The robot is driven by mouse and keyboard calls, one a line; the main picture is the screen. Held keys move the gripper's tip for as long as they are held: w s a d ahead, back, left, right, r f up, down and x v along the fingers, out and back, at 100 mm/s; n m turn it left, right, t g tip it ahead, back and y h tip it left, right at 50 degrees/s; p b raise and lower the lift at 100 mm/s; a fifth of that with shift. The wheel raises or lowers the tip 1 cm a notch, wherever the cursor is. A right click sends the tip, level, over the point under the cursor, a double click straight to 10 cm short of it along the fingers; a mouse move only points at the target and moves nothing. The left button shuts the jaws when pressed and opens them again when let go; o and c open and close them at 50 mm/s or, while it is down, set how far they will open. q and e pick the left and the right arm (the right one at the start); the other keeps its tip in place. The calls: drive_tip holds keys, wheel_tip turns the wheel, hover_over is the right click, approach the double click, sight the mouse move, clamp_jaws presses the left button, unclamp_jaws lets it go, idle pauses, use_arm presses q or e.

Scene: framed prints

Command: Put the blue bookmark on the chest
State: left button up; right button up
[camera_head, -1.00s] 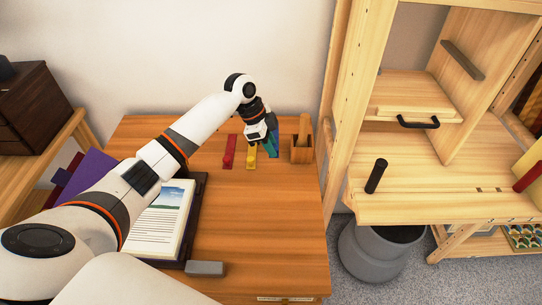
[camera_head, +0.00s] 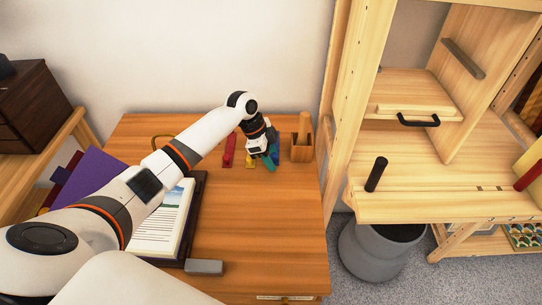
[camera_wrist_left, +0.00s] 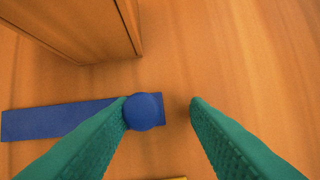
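The blue bookmark (camera_wrist_left: 60,120) lies flat on the wooden table in the left wrist view, with a round blue knob (camera_wrist_left: 144,112) at its right end. In the head view it is mostly hidden by my left gripper. My left gripper (camera_head: 271,160), with green fingers, is low over the table. In the left wrist view it is open (camera_wrist_left: 160,104), its left finger overlapping the knob; whether they touch I cannot tell. The chest (camera_head: 36,112) is a dark brown box with drawers on a wooden stand at the far left. My right gripper is not in view.
A red bookmark (camera_head: 229,150) and a yellow one (camera_head: 250,160) lie left of the gripper. A wooden holder (camera_head: 302,148) stands close on its right. An open book (camera_head: 162,222) and a grey block (camera_head: 204,267) are nearer. The table's front right is clear.

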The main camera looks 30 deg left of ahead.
use_arm(q)
drive_tip(key=shift+r, duration=0.1)
drive_tip(key=v, duration=1.2)
drive_tip(key=shift+p, duration=0.3)
drive_tip(key=shift+d+r, duration=0.1)
drive_tip(key=shift+r, duration=0.05)
